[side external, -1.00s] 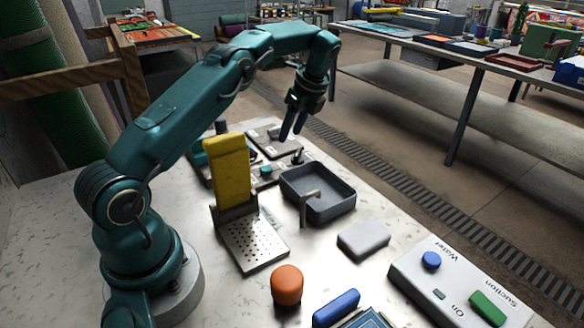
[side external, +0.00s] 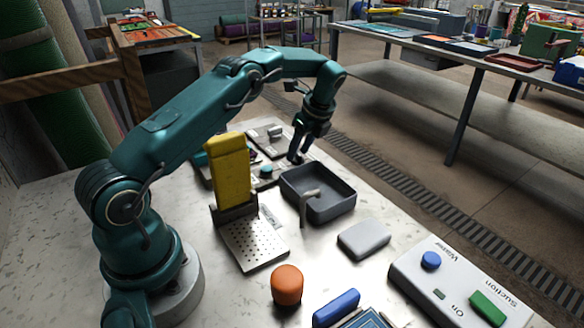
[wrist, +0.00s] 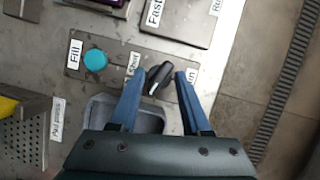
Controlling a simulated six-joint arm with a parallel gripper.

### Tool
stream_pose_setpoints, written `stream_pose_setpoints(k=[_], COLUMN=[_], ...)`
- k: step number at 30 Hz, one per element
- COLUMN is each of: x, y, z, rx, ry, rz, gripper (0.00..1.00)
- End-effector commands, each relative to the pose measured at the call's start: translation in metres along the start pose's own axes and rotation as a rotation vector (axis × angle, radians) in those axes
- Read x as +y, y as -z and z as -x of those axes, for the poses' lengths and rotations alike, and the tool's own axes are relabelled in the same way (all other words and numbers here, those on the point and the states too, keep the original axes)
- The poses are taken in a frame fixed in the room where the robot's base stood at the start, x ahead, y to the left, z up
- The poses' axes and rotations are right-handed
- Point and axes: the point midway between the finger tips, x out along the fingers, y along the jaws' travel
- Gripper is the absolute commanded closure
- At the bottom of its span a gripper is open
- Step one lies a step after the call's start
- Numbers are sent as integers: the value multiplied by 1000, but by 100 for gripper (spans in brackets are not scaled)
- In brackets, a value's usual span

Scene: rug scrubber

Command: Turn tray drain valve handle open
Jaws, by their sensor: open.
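The drain valve handle (wrist: 158,77) is a small dark lever with a pale mark, on a grey plate (wrist: 115,64). It lies between my fingertips in the wrist view, tilted. My gripper (wrist: 158,80) is open around it, with a finger on each side; I cannot tell whether either touches. In the side view my gripper (side external: 299,157) points down behind the tray and hides the handle. The grey tray (side external: 341,210) has a pale spout over its near edge. In the wrist view my gripper partly covers the tray (wrist: 97,110) and a label ending in "in".
A teal knob (wrist: 95,61) marked "Fill" sits left of the handle. A yellow block (side external: 229,172) stands above a perforated plate (side external: 254,246). A grey block (side external: 364,240), an orange knob (side external: 287,284) and a button panel (side external: 460,280) are nearer the camera.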

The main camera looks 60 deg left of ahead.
Motion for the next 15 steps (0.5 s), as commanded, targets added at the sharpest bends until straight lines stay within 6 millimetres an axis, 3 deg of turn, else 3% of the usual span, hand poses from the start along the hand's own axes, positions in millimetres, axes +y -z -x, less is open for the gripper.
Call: stream_pose_setpoints(k=[8,15], x=[2,3], y=[0,-1], z=[1,46], rx=[0,-3], ry=[66,76], rz=[-157,-164], gripper=[52,52])
